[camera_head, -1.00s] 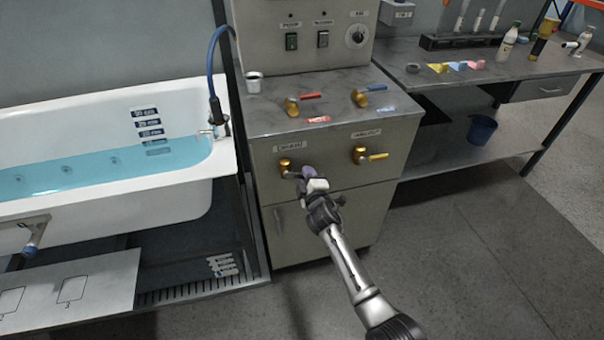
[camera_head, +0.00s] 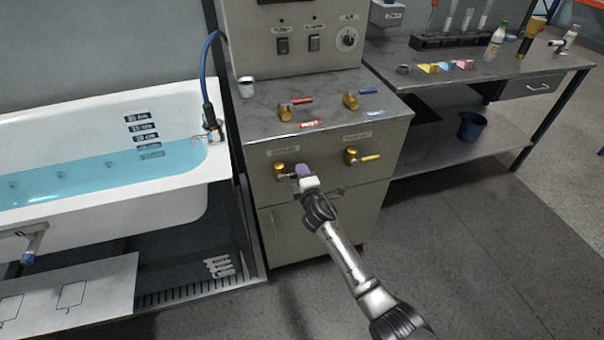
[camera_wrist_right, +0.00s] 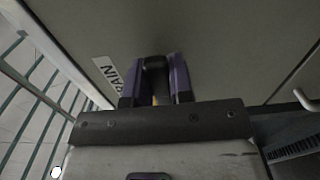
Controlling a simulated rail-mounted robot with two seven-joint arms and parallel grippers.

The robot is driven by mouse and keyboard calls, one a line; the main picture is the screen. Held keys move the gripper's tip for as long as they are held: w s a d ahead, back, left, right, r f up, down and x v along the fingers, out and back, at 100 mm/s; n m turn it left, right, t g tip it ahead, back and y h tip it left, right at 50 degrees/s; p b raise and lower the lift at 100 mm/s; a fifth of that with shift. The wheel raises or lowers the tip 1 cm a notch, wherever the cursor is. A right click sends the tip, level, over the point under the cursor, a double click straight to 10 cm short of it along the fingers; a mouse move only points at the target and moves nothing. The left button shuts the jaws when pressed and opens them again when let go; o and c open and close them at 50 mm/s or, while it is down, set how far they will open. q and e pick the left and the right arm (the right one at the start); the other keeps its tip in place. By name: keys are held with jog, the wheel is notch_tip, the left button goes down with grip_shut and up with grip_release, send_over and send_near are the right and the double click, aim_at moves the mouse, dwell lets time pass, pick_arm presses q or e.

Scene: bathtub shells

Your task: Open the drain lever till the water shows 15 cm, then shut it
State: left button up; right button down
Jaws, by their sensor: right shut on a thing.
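The drain valve (camera_head: 280,170) is brass, on the left of the grey cabinet's front, below a label. My right gripper (camera_head: 303,174) is at its handle, which points right. In the right wrist view my right gripper (camera_wrist_right: 155,88) has its purple fingers shut on the black drain lever (camera_wrist_right: 156,74), beside a label reading DRAIN (camera_wrist_right: 110,75). The blue water (camera_head: 100,170) stands in the white tub (camera_head: 180,188). Several dark level labels (camera_head: 143,128) run down its back wall. The upper ones are above the waterline; the lowest is at or under it. My left gripper is not in view.
A yellow-handled valve (camera_head: 352,156) is close on the right of the drain valve. Red-handled (camera_head: 285,112) and blue-handled (camera_head: 352,101) valves and a white cup (camera_head: 246,87) are on the cabinet top. A side bench (camera_head: 470,85) stands at right. The floor in front is open.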

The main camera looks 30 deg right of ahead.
jog(key=shift+r, duration=0.1)
jog(key=c, duration=1)
grip_release()
jog(key=s+a+p, duration=0.2)
jog(key=s+p, duration=0.2)
jog(key=s, duration=0.9)
jog(key=shift+s+a+p, duration=0.25)
jog(key=shift+a+p, duration=0.1)
jog(key=shift+a, duration=0.05)
